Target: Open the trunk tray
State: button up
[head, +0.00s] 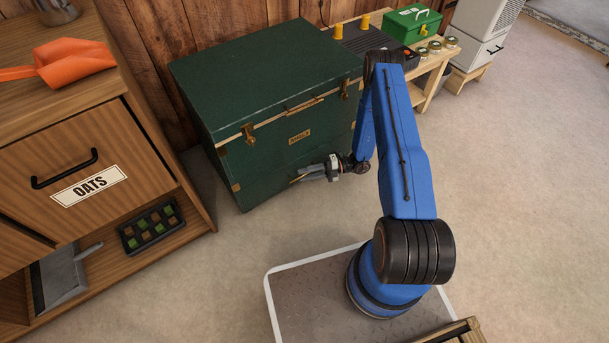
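A large dark green trunk (275,75) stands on the floor against the wood wall, with its lid down. Brass latches (248,134) show on its front at the left and right. A brass strip (304,103) lies along the lid's front edge, and a small name plate (299,136) sits below it. No tray shows; the trunk's inside is hidden. My gripper (296,179) is in front of the trunk's lower front face, pointing left. Its fingers are too small to tell whether they are open or shut, or whether they touch the trunk.
A wooden cabinet with an OATS drawer (70,180) stands at the left, with an orange scoop (75,65) on top. A low wooden bench (433,77) right of the trunk holds a green box (410,25) and several jars. Carpet is clear at the right.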

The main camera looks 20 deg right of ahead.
jog(key=shift+a, duration=0.35)
jog(key=shift+c, duration=0.7)
grip_shut()
jog(key=s+d, duration=0.4)
jog(key=s, duration=0.8)
jog(key=s+d, duration=0.4)
jog(key=s, duration=0.9)
jog(key=shift+d, duration=0.1)
jog(key=shift+o, duration=0.7)
grip_release()
